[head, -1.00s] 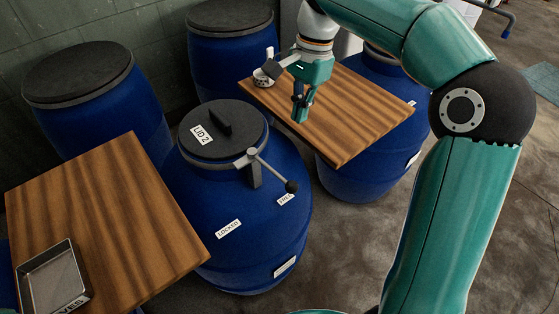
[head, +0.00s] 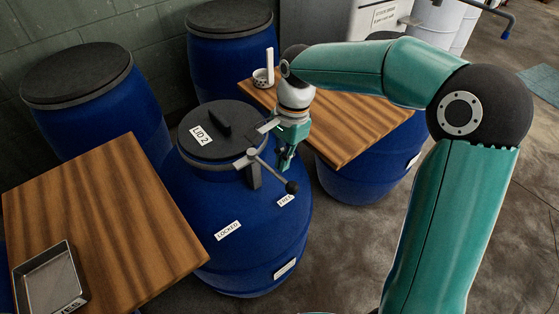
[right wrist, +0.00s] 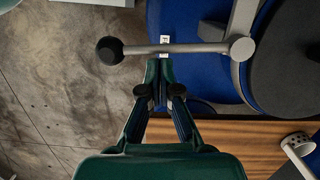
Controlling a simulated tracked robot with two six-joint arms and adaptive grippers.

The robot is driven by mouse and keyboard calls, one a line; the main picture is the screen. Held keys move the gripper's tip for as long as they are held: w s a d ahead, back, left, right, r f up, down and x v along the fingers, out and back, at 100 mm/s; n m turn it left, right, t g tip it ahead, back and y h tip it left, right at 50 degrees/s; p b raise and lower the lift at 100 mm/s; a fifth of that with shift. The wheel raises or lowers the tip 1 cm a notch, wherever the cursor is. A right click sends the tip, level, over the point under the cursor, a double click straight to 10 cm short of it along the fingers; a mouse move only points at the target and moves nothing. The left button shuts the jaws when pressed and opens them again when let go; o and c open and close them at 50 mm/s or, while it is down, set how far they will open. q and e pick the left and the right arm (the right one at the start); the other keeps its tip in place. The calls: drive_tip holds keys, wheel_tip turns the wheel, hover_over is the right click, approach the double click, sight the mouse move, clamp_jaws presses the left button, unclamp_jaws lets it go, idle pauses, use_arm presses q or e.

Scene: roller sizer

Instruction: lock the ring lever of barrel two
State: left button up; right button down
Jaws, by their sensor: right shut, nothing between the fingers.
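Barrel two (head: 200,230) is a blue barrel with a dark lid (head: 212,135) labelled LID 2. Its ring lever (head: 270,173) is a grey bar with a black ball knob (head: 291,187), pointing toward the FREE label (head: 286,200). The LOCKED label (head: 228,231) is further left on the barrel. My right gripper (head: 284,165) is shut and empty, just behind the lever in the head view. In the right wrist view its fingertips (right wrist: 159,70) point at the lever bar (right wrist: 180,48), close to it; contact cannot be told. My left gripper is not in view.
A wooden board (head: 350,135) with a cup (head: 262,78) lies behind on the right. Another wooden board (head: 110,220) with a metal tray (head: 50,280) is at the left. Other blue barrels (head: 110,130) stand around. Open floor (head: 350,240) lies to the right.

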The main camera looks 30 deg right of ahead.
drive_tip(key=shift+a+f, duration=0.1)
drive_tip(key=shift+a, duration=0.1)
idle(0.4)
